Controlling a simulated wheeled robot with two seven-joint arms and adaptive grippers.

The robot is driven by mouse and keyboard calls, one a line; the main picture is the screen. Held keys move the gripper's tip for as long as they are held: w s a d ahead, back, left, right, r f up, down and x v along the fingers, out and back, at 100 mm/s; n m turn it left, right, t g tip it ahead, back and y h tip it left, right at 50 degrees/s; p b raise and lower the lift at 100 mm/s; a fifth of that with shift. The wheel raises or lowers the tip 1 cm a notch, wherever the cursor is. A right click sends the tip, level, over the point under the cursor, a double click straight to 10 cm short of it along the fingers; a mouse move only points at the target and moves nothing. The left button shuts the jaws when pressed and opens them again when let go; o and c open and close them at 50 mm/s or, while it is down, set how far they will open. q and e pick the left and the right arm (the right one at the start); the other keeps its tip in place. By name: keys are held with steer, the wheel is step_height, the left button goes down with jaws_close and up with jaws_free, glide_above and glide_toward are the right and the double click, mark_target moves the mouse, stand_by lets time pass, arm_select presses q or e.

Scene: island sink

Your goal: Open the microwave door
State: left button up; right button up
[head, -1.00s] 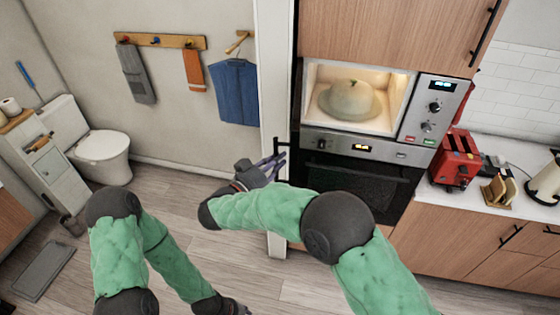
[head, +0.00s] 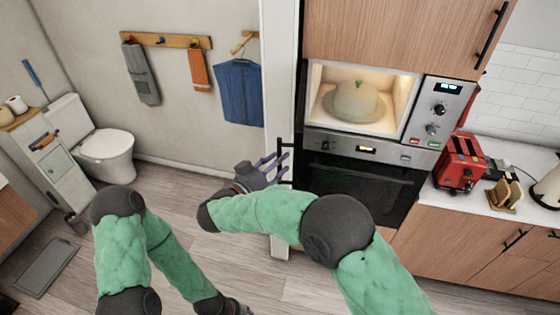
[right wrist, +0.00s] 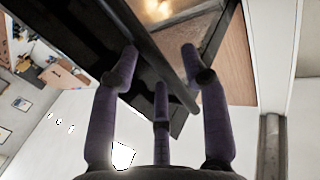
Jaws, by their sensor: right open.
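The microwave (head: 441,100) is built into the tall wooden cabinet, with its lit cavity uncovered. A domed dish (head: 354,101) sits inside. The door (head: 298,95) stands swung out to the left, seen nearly edge-on as a thin dark strip. Its dark handle (head: 283,150) sticks out at the left. My right gripper (head: 275,164) is beside the handle's lower part, its purple fingers spread. In the right wrist view, a dark bar (right wrist: 158,62) passes between my open fingers (right wrist: 160,75); contact is unclear. My left gripper (head: 236,307) is low, at the bottom edge, its fingers cut off.
An oven (head: 360,185) is below the microwave. A white wall edge (head: 280,70) stands close to the door's left. Floor at left is mostly clear.

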steer(key=v, duration=0.6)
steer(key=shift+s+a, duration=0.15)
steer(key=shift+a, duration=0.1)
